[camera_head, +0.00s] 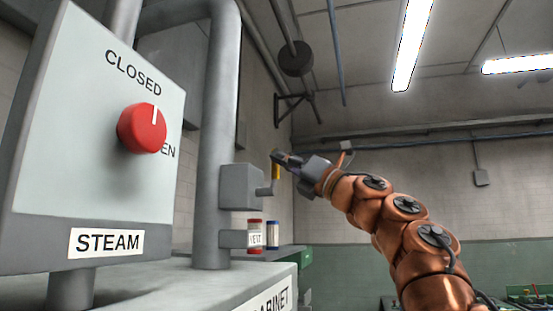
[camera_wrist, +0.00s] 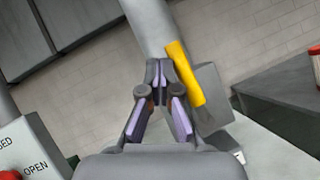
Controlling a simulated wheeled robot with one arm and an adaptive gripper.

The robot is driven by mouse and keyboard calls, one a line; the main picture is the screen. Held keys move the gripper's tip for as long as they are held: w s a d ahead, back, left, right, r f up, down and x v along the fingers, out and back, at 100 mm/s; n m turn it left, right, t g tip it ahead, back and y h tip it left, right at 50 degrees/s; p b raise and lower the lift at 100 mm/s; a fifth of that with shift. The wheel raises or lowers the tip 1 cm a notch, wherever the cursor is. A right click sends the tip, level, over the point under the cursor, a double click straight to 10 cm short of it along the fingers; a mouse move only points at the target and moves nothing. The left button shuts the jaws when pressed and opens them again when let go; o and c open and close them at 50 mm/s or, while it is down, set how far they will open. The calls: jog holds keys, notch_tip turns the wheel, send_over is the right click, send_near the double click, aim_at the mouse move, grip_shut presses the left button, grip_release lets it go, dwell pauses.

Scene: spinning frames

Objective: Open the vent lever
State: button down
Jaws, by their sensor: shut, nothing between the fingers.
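The vent lever is a yellow handle (camera_head: 276,172) on a short grey arm from a grey box (camera_head: 240,187) fixed to the vertical grey pipe (camera_head: 219,120). It stands about upright in the head view. My gripper (camera_head: 279,156) is at the upper end of the lever, and its tip partly overlaps it. In the wrist view the yellow handle (camera_wrist: 185,73) lies just right of my closed fingertips (camera_wrist: 159,73), tilted in the picture. My fingers hold nothing. Whether they touch the handle I cannot tell.
A steam panel (camera_head: 60,180) with a red knob (camera_head: 142,128) stands at the left. Space right of the lever holds my arm.

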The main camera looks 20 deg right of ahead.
jog(key=s+d+b, duration=0.1)
jog(key=s+b, duration=0.3)
jog(key=s, duration=0.9)
jog(key=shift+d, duration=0.4)
